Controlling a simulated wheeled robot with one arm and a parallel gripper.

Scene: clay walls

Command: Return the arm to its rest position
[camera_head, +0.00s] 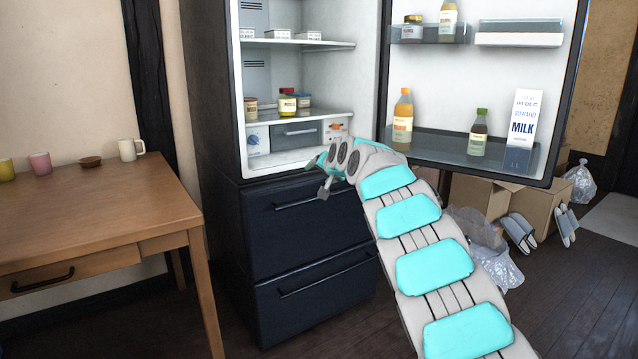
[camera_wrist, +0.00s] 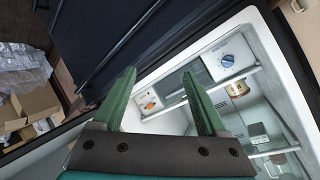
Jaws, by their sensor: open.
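My arm (camera_head: 432,265) reaches up from the lower right toward the open fridge (camera_head: 340,40) in the head view. My gripper (camera_head: 322,178) is at the front of the fridge's lower edge, partly hidden by the wrist. In the wrist view its two green fingers (camera_wrist: 160,98) stand apart with nothing between them. Beyond them are the white fridge interior (camera_wrist: 165,122) and its dials. The fridge door (camera_head: 383,75) stands open to the right, behind my arm.
A wooden table (camera_head: 90,215) with cups stands at left. Boxes (camera_head: 515,200), slippers (camera_head: 519,232) and plastic bags (camera_head: 490,250) lie on the right floor.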

